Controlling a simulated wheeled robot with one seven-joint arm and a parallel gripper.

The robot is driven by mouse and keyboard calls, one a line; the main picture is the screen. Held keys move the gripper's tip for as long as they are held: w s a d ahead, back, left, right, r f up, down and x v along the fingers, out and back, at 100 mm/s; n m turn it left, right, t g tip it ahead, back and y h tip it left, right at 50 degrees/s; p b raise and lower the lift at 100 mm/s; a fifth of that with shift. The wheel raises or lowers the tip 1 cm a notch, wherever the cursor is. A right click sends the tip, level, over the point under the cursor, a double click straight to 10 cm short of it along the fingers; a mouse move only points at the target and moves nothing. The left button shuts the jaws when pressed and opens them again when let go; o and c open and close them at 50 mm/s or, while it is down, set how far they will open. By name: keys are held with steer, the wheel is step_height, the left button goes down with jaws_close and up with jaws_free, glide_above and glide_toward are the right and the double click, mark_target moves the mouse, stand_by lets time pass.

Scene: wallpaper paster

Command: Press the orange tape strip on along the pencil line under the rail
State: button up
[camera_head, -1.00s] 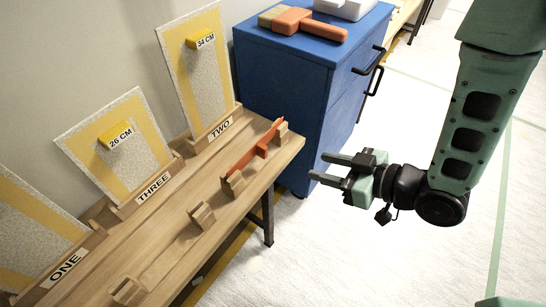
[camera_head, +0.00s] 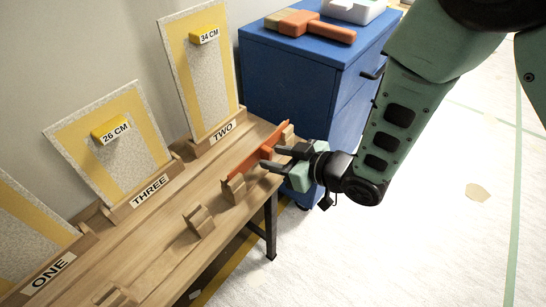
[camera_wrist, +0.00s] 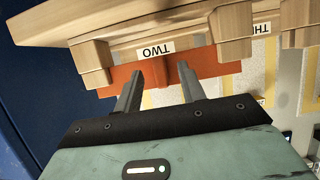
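The orange strip (camera_head: 252,163) rests across two wooden holders (camera_head: 234,189) near the table's front edge, with a short tab at its middle. It also shows in the wrist view (camera_wrist: 217,73). My gripper (camera_head: 270,157) is open, its fingers reaching the strip at the tab from the front. I cannot make out a pencil line or a rail on the boards.
Speckled, yellow-banded boards stand at the back of the wooden table (camera_head: 175,220), behind labels TWO (camera_head: 222,131), THREE (camera_head: 150,190) and ONE (camera_head: 53,270). Yellow blocks read 34 CM (camera_head: 204,35) and 26 CM (camera_head: 109,129). A blue cabinet (camera_head: 285,85) carries a brush (camera_head: 312,25). An empty holder (camera_head: 199,221) stands nearer.

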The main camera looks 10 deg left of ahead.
steer(key=shift+x, duration=0.8)
steer(key=shift+c, duration=0.3)
jaws_close()
steer(key=shift+r, duration=0.2)
step_height(320, 180, up, 7)
steer(key=p, duration=0.5)
steer(key=shift+f, duration=0.2)
